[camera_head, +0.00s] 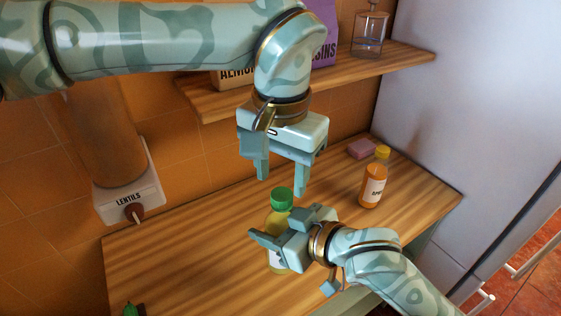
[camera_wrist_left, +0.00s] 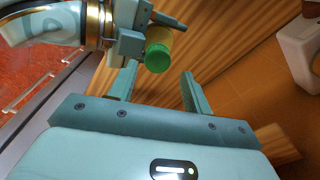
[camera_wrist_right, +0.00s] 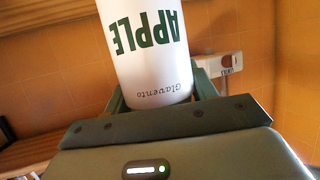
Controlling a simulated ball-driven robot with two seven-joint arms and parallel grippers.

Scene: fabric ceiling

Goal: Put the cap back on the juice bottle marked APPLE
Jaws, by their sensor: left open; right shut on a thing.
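The juice bottle marked APPLE (camera_head: 276,262) stands upright at the counter's front, its label large and upside down in the right wrist view (camera_wrist_right: 148,60). A green cap (camera_head: 283,198) sits on its top; I cannot tell whether it is screwed down. My right gripper (camera_head: 278,230) is shut on the bottle's body and hides part of it. My left gripper (camera_head: 281,183) is open, fingers pointing down, just above the cap. In the left wrist view the cap (camera_wrist_left: 158,58) shows near the gap between the left fingertips, with no clear contact.
An orange bottle with a yellow cap (camera_head: 373,180) stands to the right on the wooden counter (camera_head: 180,255), near a pink sponge (camera_head: 361,149). A shelf (camera_head: 400,60) with boxes and a glass dispenser is behind my left arm. A LENTILS dispenser (camera_head: 130,196) hangs at left.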

